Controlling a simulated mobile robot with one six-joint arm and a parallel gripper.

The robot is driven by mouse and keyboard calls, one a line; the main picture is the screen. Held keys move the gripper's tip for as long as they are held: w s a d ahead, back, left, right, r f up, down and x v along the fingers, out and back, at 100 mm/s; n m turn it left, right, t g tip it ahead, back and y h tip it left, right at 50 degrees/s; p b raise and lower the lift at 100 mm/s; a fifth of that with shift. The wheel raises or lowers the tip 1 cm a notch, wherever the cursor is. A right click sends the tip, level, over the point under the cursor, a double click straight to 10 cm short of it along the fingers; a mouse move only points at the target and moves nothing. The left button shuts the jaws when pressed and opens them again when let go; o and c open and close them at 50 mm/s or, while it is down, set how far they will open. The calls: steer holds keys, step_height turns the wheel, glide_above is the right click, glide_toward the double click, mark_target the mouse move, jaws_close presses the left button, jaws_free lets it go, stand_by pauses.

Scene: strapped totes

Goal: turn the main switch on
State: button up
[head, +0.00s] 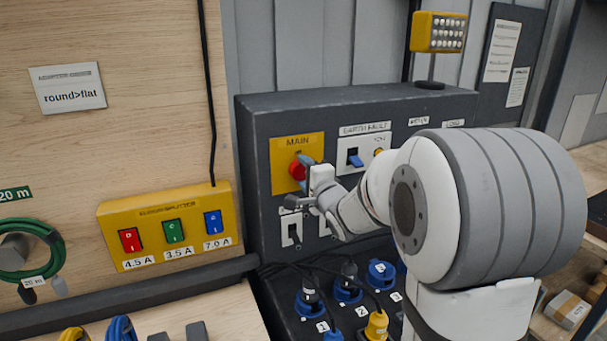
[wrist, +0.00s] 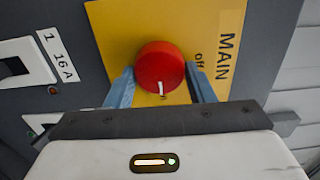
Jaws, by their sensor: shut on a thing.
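The main switch is a red round knob (head: 298,170) on a yellow plate (head: 283,148) marked MAIN, on the dark cabinet. In the wrist view the knob (wrist: 160,66) has a white mark pointing down the picture, towards my gripper's body. The word "off" stands to its right, and the mark does not point at it. My gripper (wrist: 160,86) has its blue fingers on either side of the knob, shut on it. In the head view my gripper (head: 304,168) partly covers the knob.
An earth fault switch (head: 354,158) is close right of the main plate. White breaker switches (head: 291,230) are below it. Blue sockets (head: 382,273) with plugs and cables lie lower down. A yellow splitter box (head: 168,228) is on the wooden wall at left.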

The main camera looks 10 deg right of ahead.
steer(key=o, duration=1)
steer(key=shift+c, duration=0.2)
steer(key=s+d+b, duration=0.1)
steer(key=s, duration=0.6)
steer(key=shift+s+d+b, duration=0.25)
steer(key=shift+s+b, duration=0.05)
steer(key=shift+s, duration=0.05)
